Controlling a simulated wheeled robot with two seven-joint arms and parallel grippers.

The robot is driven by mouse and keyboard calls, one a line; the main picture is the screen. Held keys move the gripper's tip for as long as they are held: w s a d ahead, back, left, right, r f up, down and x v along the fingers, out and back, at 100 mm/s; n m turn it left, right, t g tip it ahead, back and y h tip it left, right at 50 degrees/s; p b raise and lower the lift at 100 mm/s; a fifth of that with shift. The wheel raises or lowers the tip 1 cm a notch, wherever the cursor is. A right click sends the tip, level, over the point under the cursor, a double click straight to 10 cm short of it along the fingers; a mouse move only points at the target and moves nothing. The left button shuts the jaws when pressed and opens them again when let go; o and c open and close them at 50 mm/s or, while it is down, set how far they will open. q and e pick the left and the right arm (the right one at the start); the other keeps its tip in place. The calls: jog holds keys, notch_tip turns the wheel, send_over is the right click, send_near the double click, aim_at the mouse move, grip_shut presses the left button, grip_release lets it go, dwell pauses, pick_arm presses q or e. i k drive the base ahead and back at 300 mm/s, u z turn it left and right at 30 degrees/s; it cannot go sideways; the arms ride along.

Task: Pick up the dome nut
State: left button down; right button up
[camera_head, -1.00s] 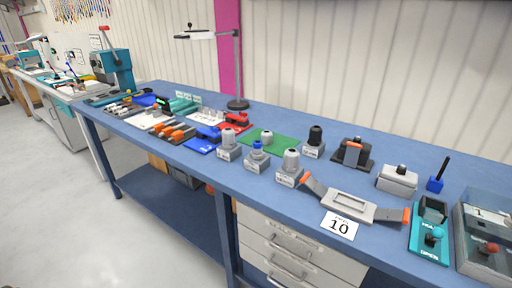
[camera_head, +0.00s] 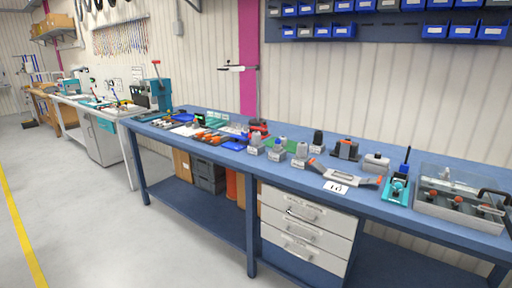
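Several small grey blocks with rounded parts on top stand near the middle of the blue bench. One has a grey domed part (camera_head: 255,141), one a blue-topped part (camera_head: 277,148), one a taller grey part (camera_head: 301,149) and one a black part (camera_head: 318,137). A small grey domed part (camera_head: 283,140) is at the green mat (camera_head: 268,142). Which of these is the dome nut I cannot tell; their labels are too small to read. Neither of my grippers shows in the head view.
The blue bench (camera_head: 400,212) has drawers (camera_head: 303,214) below. Right of the blocks are a grey handled tool (camera_head: 343,176) with a "10" card (camera_head: 336,188), a teal fixture (camera_head: 398,190) and a clear-lidded box (camera_head: 460,205). Open floor (camera_head: 90,220) lies left.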

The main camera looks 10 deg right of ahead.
aim_at(283, 141)
jog(key=u, duration=0.35)
jog(key=i, duration=0.65)
jog(key=u, duration=0.65)
jog(key=i, duration=0.8)
jog(key=z, duration=0.1)
